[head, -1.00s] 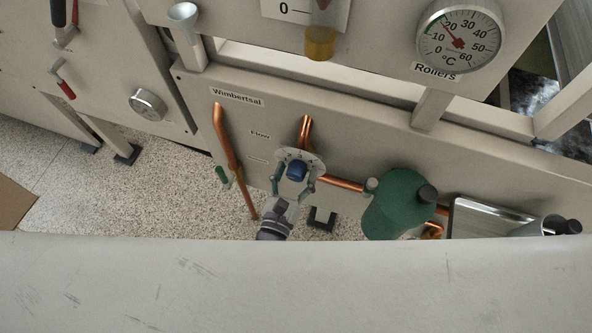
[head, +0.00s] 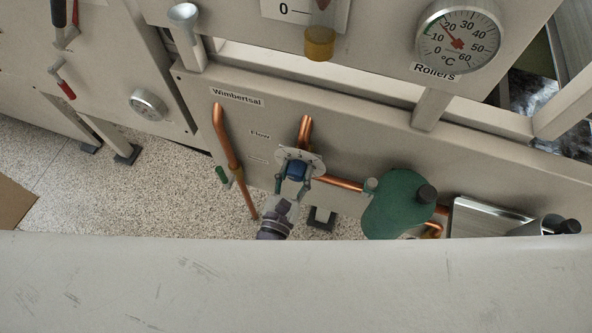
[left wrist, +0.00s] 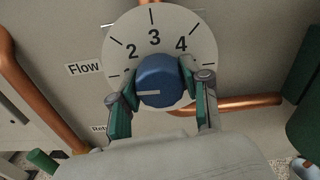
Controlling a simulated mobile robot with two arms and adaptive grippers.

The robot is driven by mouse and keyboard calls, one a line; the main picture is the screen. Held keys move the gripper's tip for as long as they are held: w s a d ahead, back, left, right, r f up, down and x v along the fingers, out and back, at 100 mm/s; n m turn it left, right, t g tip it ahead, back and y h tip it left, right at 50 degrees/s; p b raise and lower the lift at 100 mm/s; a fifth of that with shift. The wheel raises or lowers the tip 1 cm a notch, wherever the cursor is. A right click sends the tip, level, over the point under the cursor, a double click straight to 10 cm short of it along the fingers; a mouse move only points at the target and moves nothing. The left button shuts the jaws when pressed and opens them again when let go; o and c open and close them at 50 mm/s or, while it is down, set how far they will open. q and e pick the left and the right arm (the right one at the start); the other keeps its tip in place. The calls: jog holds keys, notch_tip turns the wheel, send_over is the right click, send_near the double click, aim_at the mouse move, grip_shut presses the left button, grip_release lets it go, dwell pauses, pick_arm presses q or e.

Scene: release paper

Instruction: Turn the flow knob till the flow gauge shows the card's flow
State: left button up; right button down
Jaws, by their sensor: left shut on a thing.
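The blue flow knob (left wrist: 158,76) sits on a round white dial plate (left wrist: 125,33) marked 2, 3 and 4 in the left wrist view. Its white pointer line lies level, toward the left. A scale marked 0 (head: 283,10) with an amber-ended tube is cut off at the top. I cannot make out the card. My right gripper is out of view.
Copper pipes (head: 228,150) run beside and behind the knob. A green vessel (head: 396,205) stands to its right, with a metal tray (head: 485,217) beyond. A Rollers thermometer (head: 457,40) is at the upper right. A pale surface crosses the bottom.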

pick_arm(q)
jog(key=m+p, duration=0.1)
jog(key=m, duration=0.2)
jog(key=shift+m, duration=0.4)
jog(key=m, duration=0.4)
jog(key=shift+m+p, duration=0.3)
jog(key=shift+p, duration=0.05)
jog(key=m+p, duration=0.1)
jog(key=m, duration=0.3)
jog(key=shift+m, duration=0.3)
jog(key=m+p, duration=0.1)
jog(key=m, duration=0.3)
jog(key=m+p, duration=0.1)
jog(key=m, duration=0.7)
jog(key=shift+m+p, duration=0.3)
jog(key=shift+p, duration=0.05)
jog(key=m, duration=0.3)
jog(key=shift+p, duration=0.35)
jog(key=shift+m, duration=1.7)
jog(key=shift+f, duration=0.1)
